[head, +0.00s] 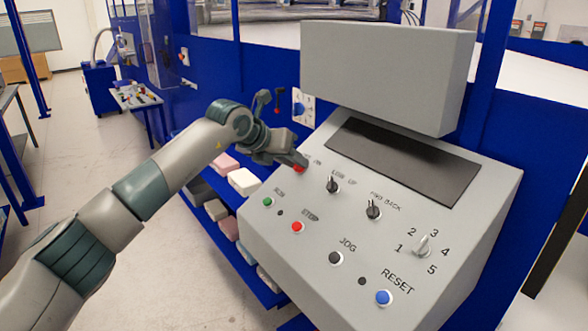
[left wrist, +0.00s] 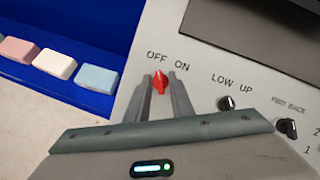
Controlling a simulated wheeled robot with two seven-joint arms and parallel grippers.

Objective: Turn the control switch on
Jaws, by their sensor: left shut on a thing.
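The control switch (left wrist: 160,82) is a red knob on the grey sloped panel, below the OFF and ON labels in the left wrist view. In the head view a bit of the red switch (head: 300,169) shows past my fingertips at the panel's upper left. My left gripper (left wrist: 161,84) has one finger on each side of the red knob and is shut on it. In the head view my left gripper (head: 298,163) reaches the panel from the left and covers most of the switch. The knob points roughly up between the labels; its exact setting is hard to tell. My right gripper is not in view.
The panel also has a LOW/UP knob (head: 333,184), a FWD/BACK knob (head: 374,209), a green RUN button (head: 268,202), a red STOP button (head: 297,227) and a blue RESET button (head: 383,297). Foam blocks (head: 243,181) lie on the blue shelf left of the panel.

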